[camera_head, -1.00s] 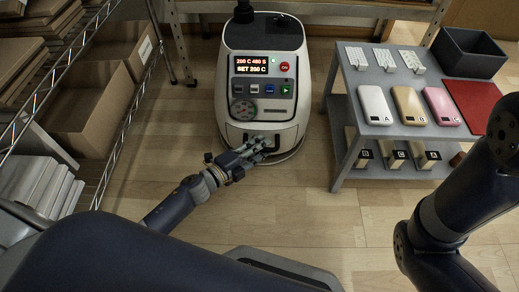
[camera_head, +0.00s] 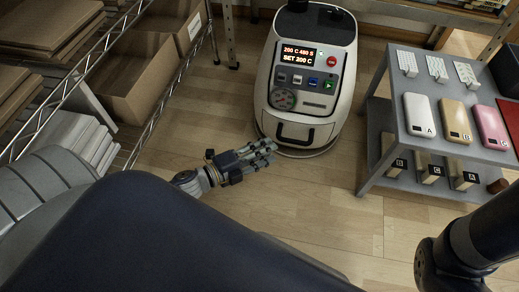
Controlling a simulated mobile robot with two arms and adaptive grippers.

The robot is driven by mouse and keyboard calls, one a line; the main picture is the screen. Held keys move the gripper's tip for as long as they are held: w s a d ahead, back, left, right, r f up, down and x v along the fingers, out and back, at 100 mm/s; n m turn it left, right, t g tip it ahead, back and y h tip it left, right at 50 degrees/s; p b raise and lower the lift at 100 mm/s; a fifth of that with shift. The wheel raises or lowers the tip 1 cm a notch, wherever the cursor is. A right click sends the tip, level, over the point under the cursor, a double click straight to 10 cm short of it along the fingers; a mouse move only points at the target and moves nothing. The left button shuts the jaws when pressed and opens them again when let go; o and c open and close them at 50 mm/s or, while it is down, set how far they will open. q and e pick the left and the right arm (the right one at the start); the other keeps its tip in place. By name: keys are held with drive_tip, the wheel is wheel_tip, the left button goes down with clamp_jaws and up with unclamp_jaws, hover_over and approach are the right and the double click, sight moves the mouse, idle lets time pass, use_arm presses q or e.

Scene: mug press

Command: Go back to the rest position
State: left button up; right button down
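My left gripper (camera_head: 262,152) is in front of the lower part of the mug press (camera_head: 307,80), below and left of its black handle. No object shows between its fingers. Its fingers look roughly side by side, and I cannot tell whether they are apart or closed. The press is a white machine whose screen reads "200 C 480 S" and "SET 200 C". My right arm enters at the lower right, and its gripper is out of the picture.
A grey two-level table (camera_head: 375,170) stands right of the press, holding white, tan and pink lettered items. A wire rack with cardboard boxes (camera_head: 135,75) stands on the left. Wooden floor (camera_head: 310,205) is clear in front of the press.

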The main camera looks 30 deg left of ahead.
use_arm(q)
drive_tip(key=shift+v, duration=0.85)
